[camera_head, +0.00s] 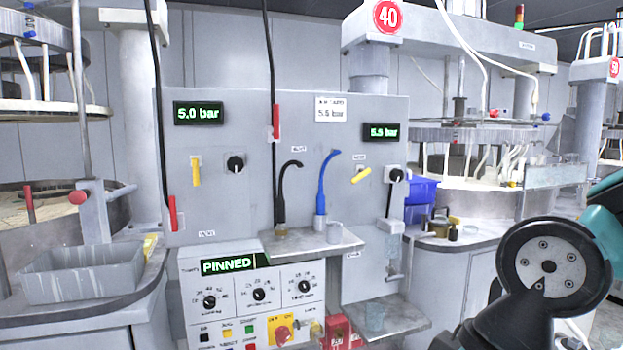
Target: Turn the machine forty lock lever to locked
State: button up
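The machine with the round red "40" sign (388,17) stands behind a grey panel (250,135). On the panel, one yellow lever (196,172) at the left hangs upright. A second yellow lever (361,176) at the right is tilted, its right end higher. Red handles show at the lower left (173,213) and higher up (276,121). Labels near the levers are too small to read, so I cannot tell which one is the lock lever. My gripper is out of view; only part of my arm shows at lower right.
A lower shelf (395,318) holds another cup. A grey bin (82,270) stands at left. Knobs and coloured buttons line the lower panel.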

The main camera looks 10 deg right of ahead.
aim_at(363, 173)
jog(key=i, duration=1.1)
jog(key=z, duration=0.75)
